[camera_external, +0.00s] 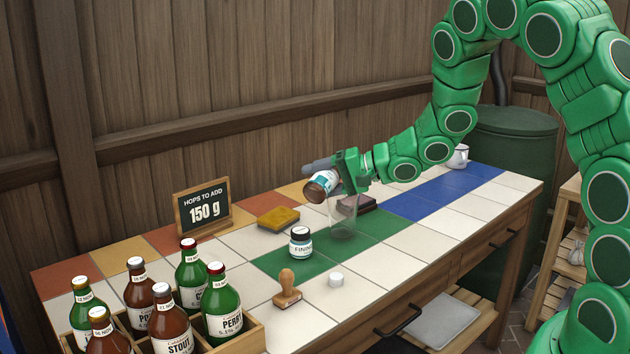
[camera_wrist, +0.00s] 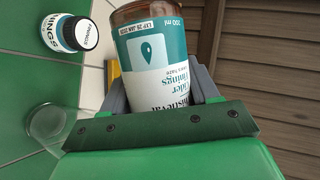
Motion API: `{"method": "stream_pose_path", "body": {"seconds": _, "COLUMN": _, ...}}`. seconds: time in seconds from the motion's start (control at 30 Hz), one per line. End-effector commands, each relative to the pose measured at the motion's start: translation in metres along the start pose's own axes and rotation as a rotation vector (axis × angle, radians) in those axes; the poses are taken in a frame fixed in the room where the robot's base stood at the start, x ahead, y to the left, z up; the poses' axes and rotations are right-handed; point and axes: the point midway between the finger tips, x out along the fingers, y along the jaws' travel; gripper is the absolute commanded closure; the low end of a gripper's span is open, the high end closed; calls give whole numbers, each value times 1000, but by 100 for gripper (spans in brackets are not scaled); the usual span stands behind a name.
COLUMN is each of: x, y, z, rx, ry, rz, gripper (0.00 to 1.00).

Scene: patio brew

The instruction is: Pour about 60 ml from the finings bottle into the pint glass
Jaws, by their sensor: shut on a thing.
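My gripper (camera_external: 335,168) is shut on a brown finings bottle (camera_external: 322,187) with a teal and white label. The bottle is tilted well over, above and beside the clear pint glass (camera_external: 343,218). In the wrist view the bottle (camera_wrist: 160,70) fills the middle, with its label upside down. Its mouth cannot be made out, and no stream of liquid shows. The pint glass stands on the green tiles and shows partly at the left of the wrist view (camera_wrist: 48,123). I cannot tell whether it holds liquid. A second, smaller capped bottle (camera_external: 300,244) labelled finings stands left of the glass.
A white cap (camera_external: 336,280) and a wooden stamp (camera_external: 287,288) lie near the front edge. A yellow sponge (camera_external: 278,218) and a "150 g" sign (camera_external: 203,210) stand behind. A crate (camera_external: 252,335) of several bottles is at front left. The right-hand tiles are mostly clear.

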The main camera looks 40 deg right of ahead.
Motion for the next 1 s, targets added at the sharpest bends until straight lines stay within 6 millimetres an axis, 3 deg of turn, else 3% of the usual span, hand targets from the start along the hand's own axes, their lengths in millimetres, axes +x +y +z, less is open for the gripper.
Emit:
{"method": "stream_pose_path", "body": {"seconds": 0.43, "x": -6, "y": -12, "z": -7, "rx": 69, "ry": -18, "rz": -29, "gripper": 80}}
{"method": "stream_pose_path", "body": {"seconds": 1.0, "x": -5, "y": -9, "z": -6, "rx": 154, "ry": -43, "rz": -62, "gripper": 80}}
